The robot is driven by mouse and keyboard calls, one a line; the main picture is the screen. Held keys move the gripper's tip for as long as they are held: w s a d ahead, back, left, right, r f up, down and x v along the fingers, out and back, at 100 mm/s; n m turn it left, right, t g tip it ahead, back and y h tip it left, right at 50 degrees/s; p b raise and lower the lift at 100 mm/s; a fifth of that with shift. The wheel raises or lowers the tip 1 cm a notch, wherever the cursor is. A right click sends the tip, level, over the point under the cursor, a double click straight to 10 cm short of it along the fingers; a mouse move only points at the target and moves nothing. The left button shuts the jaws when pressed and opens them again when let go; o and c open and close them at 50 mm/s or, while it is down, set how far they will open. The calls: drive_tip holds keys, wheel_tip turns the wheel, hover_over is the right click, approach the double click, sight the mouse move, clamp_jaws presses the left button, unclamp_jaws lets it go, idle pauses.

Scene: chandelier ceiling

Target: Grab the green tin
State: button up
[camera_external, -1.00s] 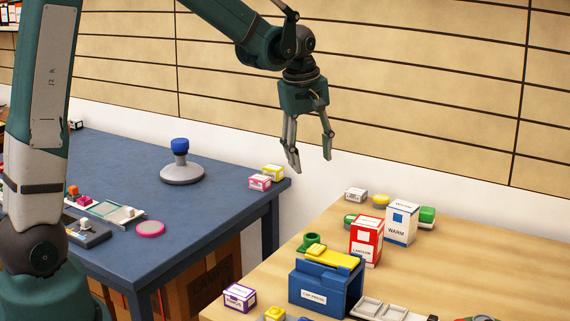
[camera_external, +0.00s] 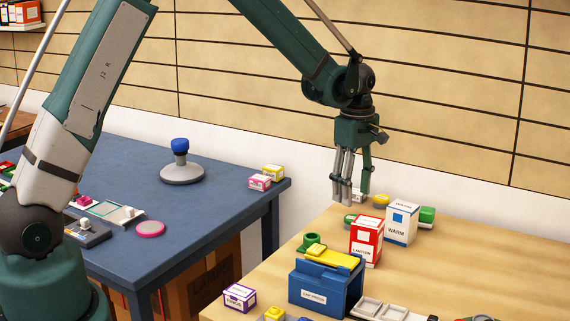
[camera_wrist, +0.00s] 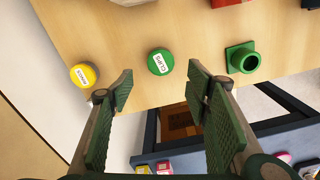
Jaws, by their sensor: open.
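The green tin (camera_wrist: 160,61) is round, with a white label on its lid, and sits on the wooden table. In the wrist view it lies just beyond and between the fingertips of my gripper (camera_wrist: 160,84). In the external view only a bit of the green tin (camera_external: 349,219) shows at the table's left edge, below my gripper (camera_external: 352,198). My gripper is open and empty, pointing down above the tin, apart from it.
A yellow tin (camera_wrist: 83,75) is left of the green one in the wrist view, and a green holder on a square base (camera_wrist: 243,60) is right. A red box (camera_external: 366,242), a white box (camera_external: 401,224) and a blue press (camera_external: 318,289) stand nearby. A gap separates the blue table (camera_external: 205,221).

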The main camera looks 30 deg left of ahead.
sight(353, 217)
drive_tip(key=shift+d+f, duration=0.1)
drive_tip(key=shift+f, duration=0.05)
drive_tip(key=shift+f, duration=1.25)
drive_tip(key=shift+f+b, duration=0.6)
drive_tip(key=shift+f, duration=2.05)
drive_tip(key=c, duration=1)
